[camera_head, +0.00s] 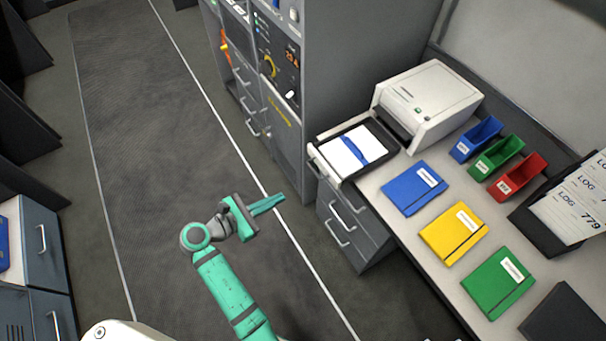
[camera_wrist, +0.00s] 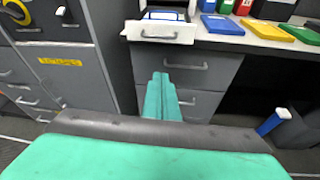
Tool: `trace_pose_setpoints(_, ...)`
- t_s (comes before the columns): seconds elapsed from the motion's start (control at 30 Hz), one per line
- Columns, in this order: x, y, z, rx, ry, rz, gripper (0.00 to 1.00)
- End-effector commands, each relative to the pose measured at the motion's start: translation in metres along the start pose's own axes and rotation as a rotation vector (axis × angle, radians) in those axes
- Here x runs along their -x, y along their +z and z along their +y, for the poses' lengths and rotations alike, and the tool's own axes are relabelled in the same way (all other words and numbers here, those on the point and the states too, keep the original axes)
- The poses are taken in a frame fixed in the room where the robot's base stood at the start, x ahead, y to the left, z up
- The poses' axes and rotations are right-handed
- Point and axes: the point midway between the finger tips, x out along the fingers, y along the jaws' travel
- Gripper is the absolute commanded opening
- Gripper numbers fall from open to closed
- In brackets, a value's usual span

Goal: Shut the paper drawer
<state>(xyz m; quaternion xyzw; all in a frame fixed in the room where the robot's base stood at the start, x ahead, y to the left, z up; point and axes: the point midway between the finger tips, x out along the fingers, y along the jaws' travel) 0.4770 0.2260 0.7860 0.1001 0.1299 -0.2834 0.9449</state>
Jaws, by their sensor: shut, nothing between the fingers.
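The paper drawer (camera_head: 349,152) is pulled out of the white printer (camera_head: 429,103) on the desk. White paper with a blue band lies in it. Its light front panel faces left, with a handle, and juts past the desk edge. In the wrist view the drawer front (camera_wrist: 160,33) shows at top centre, with its handle visible. My gripper (camera_head: 283,199) is shut and empty, over the aisle to the lower left of the drawer and apart from it. In the wrist view the closed fingers (camera_wrist: 161,78) point toward the desk cabinet, below the drawer front.
A grey desk cabinet (camera_head: 352,232) with handles stands under the drawer. A tall grey equipment cabinet (camera_head: 330,68) stands left of the printer. Blue (camera_head: 414,188), yellow (camera_head: 454,233) and green (camera_head: 498,283) binders lie on the desk. The floor aisle (camera_head: 140,140) is clear.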

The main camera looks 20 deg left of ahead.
Motion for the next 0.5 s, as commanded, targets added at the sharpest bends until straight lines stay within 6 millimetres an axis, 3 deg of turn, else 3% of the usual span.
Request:
trace_pose_setpoints(0.03, 0.010, 0.011, 0.011, 0.025, -0.011, -0.029, 0.00)
trace_pose_setpoints(0.23, 0.032, 0.033, 0.025, 0.092, -0.067, -0.094, 0.00)
trace_pose_setpoints(0.37, 0.029, 0.037, 0.026, 0.102, -0.078, -0.102, 0.00)
trace_pose_setpoints(0.5, 0.011, 0.038, 0.023, 0.102, -0.079, -0.102, 0.00)
